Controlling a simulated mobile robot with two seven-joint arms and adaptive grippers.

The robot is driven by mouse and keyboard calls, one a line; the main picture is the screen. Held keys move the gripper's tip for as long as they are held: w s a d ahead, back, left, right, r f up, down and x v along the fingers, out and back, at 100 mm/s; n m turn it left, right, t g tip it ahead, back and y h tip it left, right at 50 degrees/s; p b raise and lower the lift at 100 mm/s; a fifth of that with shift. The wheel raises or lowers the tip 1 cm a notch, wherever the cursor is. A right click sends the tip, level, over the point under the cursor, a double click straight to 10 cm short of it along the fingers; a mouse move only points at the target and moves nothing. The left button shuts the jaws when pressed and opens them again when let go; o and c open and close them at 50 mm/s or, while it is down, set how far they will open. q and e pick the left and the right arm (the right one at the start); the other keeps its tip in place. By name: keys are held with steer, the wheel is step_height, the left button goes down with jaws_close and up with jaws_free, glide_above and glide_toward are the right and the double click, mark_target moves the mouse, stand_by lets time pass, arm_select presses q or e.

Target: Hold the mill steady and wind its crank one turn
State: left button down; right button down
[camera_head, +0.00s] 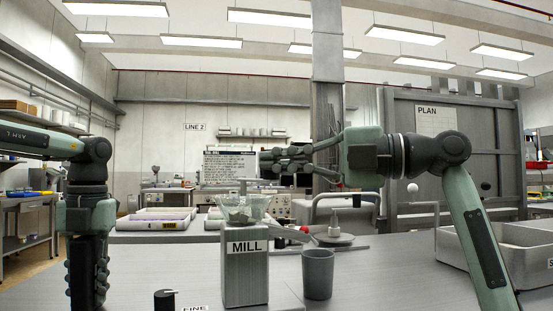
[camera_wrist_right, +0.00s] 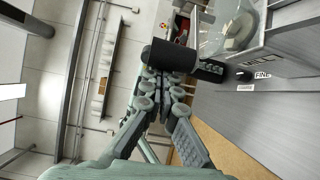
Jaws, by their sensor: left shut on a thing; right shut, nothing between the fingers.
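The grey mill (camera_head: 245,280) stands upright on the bench, with a clear hopper (camera_head: 236,212) on top holding lumps. Its crank arm (camera_head: 258,183) extends above the hopper. A dark upright knob (camera_wrist_right: 172,55), apparently the crank's, is at the right fingertips in the right wrist view. My right gripper (camera_head: 275,161) points left above the hopper. Its fingers (camera_wrist_right: 160,88) are shut with nothing between them; I cannot tell whether they touch the knob. My left gripper (camera_head: 88,275) points down, left of the mill. Its tips and what it grips are out of frame.
A grey cup (camera_head: 318,270) stands close right of the mill. A black dial (camera_head: 164,300) marked FINE sits at the front left. Behind are shallow trays (camera_head: 158,225) and a round stand (camera_head: 334,240). A grey bin (camera_head: 460,252) stands at right.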

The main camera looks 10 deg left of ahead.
arm_select(q)
steer(key=shift+s+f, duration=0.1)
steer(key=shift+f, duration=0.2)
arm_select(e)
steer(key=shift+w+d, duration=0.2)
steer(key=w+d, duration=0.3)
steer(key=w, duration=0.8)
steer(key=shift+w, duration=0.4)
stand_by(0.4)
